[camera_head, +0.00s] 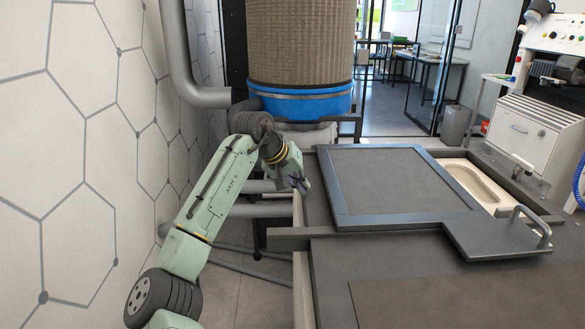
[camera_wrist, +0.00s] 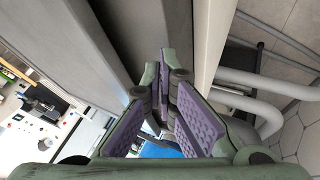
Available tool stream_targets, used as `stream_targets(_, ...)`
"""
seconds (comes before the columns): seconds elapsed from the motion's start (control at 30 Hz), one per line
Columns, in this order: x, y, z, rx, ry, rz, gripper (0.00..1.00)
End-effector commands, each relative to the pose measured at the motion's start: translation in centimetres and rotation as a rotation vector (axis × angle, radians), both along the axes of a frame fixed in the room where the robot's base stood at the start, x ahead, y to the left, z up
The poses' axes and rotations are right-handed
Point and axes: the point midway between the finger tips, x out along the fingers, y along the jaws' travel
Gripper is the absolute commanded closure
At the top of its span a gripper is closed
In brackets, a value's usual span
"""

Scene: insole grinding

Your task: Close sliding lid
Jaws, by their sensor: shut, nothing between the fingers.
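The sliding lid (camera_head: 395,182) is a dark grey flat panel with a blue-grey frame, lying on the bench in the head view. A smaller plate with a bar handle (camera_head: 535,228) adjoins its front right corner. To the right of the lid, a pale recessed opening (camera_head: 482,184) is partly uncovered. My gripper (camera_head: 302,185) is just left of the lid, near the bench's left edge, apart from the handle. In the wrist view my gripper (camera_wrist: 164,85) shows purple-padded fingers drawn together, holding nothing.
A grey bench surface (camera_head: 440,285) extends in front of the lid. A large drum with a blue band (camera_head: 300,102) stands behind my gripper, and pipes (camera_head: 250,210) run below it. A hexagon-patterned wall (camera_head: 75,150) is close on the left. A white machine (camera_head: 525,130) stands at right.

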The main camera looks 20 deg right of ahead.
Motion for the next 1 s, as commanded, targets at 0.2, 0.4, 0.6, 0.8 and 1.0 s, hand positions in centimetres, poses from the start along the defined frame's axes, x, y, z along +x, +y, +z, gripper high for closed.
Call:
stream_targets(0.2, -0.9, -2.7, 0.5, -0.001, -0.003, -0.004, 1.00)
stream_targets(0.4, -1.1, -3.3, 0.4, -0.002, -0.003, -0.002, 1.00)
stream_targets(0.6, -1.1, -3.3, 0.4, -0.002, -0.003, -0.002, 1.00)
stream_targets(0.8, -1.3, -4.0, 0.3, -0.002, -0.002, -0.004, 1.00)
stream_targets(1.0, -2.4, -7.5, 0.3, -0.003, -0.001, -0.010, 1.00)
